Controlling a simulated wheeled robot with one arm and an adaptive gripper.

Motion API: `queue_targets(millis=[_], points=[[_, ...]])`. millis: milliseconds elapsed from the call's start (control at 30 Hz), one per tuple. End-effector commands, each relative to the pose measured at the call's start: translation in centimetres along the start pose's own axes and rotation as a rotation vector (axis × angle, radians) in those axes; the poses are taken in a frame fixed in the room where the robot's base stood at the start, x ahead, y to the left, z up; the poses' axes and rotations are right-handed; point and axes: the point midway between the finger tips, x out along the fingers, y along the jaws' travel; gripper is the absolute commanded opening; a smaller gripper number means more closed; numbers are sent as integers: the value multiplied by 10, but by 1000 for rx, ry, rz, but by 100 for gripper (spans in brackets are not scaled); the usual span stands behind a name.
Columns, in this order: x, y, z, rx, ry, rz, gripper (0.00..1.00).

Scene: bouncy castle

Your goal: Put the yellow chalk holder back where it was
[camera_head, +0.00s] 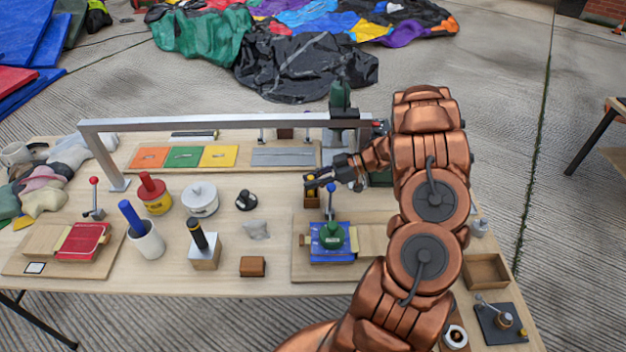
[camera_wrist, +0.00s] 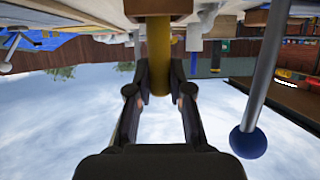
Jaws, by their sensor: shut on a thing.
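My gripper (camera_head: 312,183) is at the middle right of the table, its fingers pointing left. In the wrist view my gripper (camera_wrist: 160,92) is shut on the yellow chalk holder (camera_wrist: 158,55), a yellow cylinder between the fingertips. A brown block (camera_wrist: 158,8) is at the cylinder's far end, at the top edge of that picture. In the head view the yellow chalk holder (camera_head: 311,194) is partly hidden by the fingers, with brown below it. I cannot tell whether its base touches the table.
A metal gantry (camera_head: 230,122) spans behind. A brown block (camera_head: 252,266) and grey lump (camera_head: 256,230) lie left.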

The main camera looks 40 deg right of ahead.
Motion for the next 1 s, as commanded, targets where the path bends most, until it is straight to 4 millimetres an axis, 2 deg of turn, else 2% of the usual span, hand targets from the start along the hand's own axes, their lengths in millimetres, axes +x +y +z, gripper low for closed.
queue_targets(millis=[67, 100, 300, 700, 867, 1000], points=[[1, 0, 3, 0, 0, 0, 0], [1, 0, 2, 0, 0, 0, 24], [1, 0, 2, 0, 0, 0, 45], [-3, 0, -2, 0, 0, 1, 45], [-24, 1, 1, -3, -2, 4, 45], [-51, 1, 2, -2, -2, 4, 45]])
